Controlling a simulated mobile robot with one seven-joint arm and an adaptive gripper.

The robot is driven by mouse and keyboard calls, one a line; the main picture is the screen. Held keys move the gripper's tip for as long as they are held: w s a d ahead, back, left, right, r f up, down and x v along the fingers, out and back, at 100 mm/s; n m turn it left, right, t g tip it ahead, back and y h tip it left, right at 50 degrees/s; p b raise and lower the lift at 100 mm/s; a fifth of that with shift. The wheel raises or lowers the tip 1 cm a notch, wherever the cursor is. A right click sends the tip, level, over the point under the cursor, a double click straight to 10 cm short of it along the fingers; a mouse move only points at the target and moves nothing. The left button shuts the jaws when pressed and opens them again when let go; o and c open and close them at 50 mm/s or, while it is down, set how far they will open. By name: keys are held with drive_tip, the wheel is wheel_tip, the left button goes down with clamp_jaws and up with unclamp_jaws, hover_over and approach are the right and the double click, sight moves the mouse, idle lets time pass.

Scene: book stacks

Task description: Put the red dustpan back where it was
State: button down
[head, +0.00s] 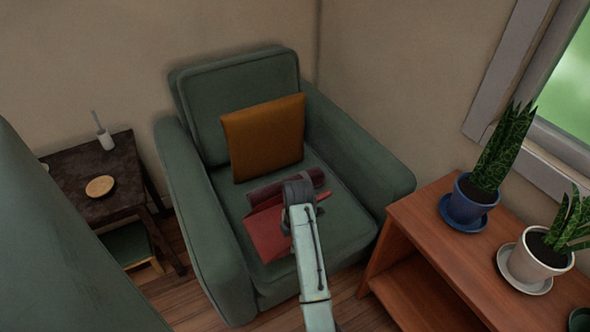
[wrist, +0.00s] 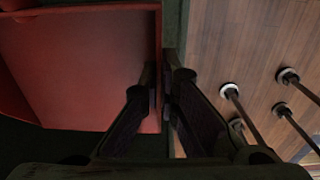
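The red dustpan (head: 268,232) is at the seat of the green armchair (head: 340,215), in front of an orange cushion (head: 263,138). My arm reaches over it from the front and hides part of it. My gripper (head: 300,192) is at the pan's right side in the head view. In the wrist view the dustpan (wrist: 85,65) fills the left, and my gripper's fingers (wrist: 161,85) are close together with the pan's edge between them. I cannot tell whether the pan touches the seat.
A dark side table (head: 120,165) with a round wooden piece (head: 100,186) and a white bottle-like item (head: 103,135) stands left. A wooden shelf (head: 440,235) with potted plants (head: 485,170) stands right. Dark rods with white ends (wrist: 230,90) show over wooden floor in the wrist view.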

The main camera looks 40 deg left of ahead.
drive_tip(key=shift+f+p, duration=0.35)
drive_tip(key=shift+f, duration=2.35)
drive_tip(key=shift+f, duration=0.1)
drive_tip(key=c, duration=1.8)
unclamp_jaws()
wheel_tip(320, 180, up, 12)
drive_tip(key=p, duration=0.2)
drive_tip(key=shift+p, duration=0.35)
drive_tip(key=shift+d, duration=0.1)
